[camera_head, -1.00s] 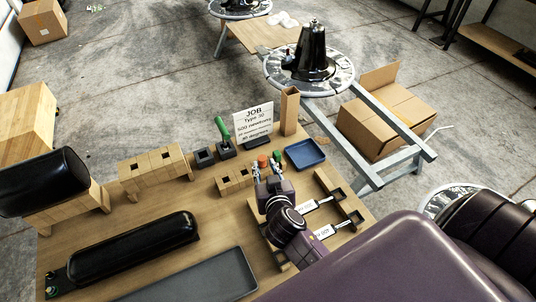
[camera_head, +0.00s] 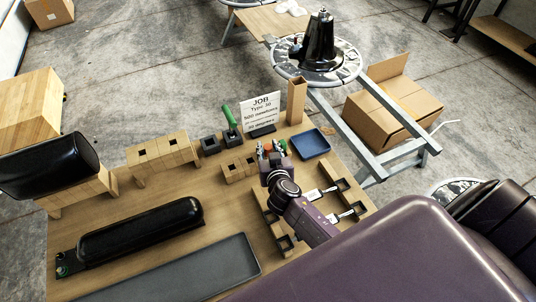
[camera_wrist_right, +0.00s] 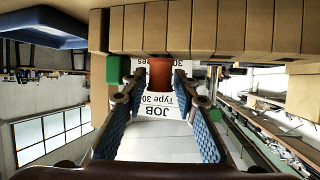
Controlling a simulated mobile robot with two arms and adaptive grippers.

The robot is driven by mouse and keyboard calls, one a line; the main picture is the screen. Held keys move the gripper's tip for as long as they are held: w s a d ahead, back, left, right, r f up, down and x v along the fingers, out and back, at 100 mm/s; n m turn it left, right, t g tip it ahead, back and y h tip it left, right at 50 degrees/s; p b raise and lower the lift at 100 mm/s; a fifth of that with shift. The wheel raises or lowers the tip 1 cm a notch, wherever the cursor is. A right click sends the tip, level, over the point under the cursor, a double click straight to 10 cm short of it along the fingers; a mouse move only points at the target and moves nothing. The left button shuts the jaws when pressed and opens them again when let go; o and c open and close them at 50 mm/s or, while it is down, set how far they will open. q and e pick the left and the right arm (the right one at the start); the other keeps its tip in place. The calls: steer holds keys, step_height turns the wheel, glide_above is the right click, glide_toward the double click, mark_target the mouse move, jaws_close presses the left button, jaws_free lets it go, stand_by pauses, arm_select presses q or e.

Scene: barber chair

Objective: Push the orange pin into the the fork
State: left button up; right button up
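The orange pin (camera_head: 268,146) stands at the far end of the wooden workbench, just beyond my right gripper's fingers. My right gripper (camera_head: 270,151) is open and low over the bench, with its wrist behind it. In the right wrist view, the orange-red pin (camera_wrist_right: 160,74) shows between the tips of the two blue-padded fingers of the gripper (camera_wrist_right: 160,100). There is a gap on both sides of the pin. I cannot pick out the fork with certainty. My left gripper is not in view.
A green-handled item (camera_head: 282,145) stands right beside the pin. A wooden block with holes (camera_head: 238,168) is to the left, a blue tray (camera_head: 312,144) to the right. The job sign (camera_head: 261,113) and a wooden box (camera_head: 297,101) stand behind.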

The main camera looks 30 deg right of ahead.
jaws_close()
steer(key=shift+r, duration=0.1)
